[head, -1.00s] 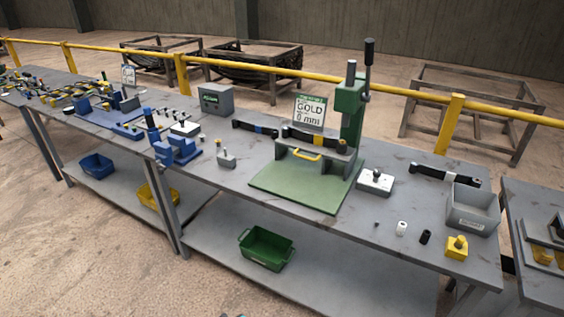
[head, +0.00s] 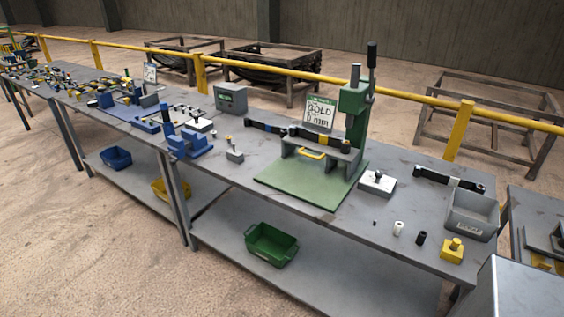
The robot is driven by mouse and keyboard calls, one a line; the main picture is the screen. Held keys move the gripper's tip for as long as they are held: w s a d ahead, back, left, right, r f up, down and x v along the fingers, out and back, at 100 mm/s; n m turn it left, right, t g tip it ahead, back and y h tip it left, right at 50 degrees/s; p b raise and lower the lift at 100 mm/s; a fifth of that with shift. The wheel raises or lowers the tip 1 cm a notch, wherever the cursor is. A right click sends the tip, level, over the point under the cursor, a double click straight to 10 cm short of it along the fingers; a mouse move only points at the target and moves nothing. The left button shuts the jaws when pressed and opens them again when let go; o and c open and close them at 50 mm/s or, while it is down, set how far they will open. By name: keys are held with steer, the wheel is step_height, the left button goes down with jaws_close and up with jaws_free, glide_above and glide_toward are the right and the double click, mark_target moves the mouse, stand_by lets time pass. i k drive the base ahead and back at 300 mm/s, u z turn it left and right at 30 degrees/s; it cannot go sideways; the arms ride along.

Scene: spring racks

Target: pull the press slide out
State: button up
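The green press (head: 357,108) stands on the grey bench, with a black-handled lever at its top right and a green base plate (head: 300,187) in front. A grey bridge-like block, which looks like the press slide (head: 334,158), sits at the press over the back of the plate. A yellow handle (head: 313,155) is on its front. A dark bar with a yellow band lies across or behind its top; I cannot tell which. How far the slide sits in is unclear. My gripper is not in view.
Right of the press are a white block with a knob (head: 377,183), small cylinders, a yellow block (head: 452,251) and a grey bin (head: 472,216). Blue fixtures (head: 187,143) stand left. A pale metal box surface (head: 520,290) fills the lower right corner. The floor in front is clear.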

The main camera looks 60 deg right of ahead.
mark_target(288, 143)
steer(key=u, duration=0.25)
steer(key=k, duration=1.7)
steer(key=z, duration=0.35)
steer(key=i, duration=0.95)
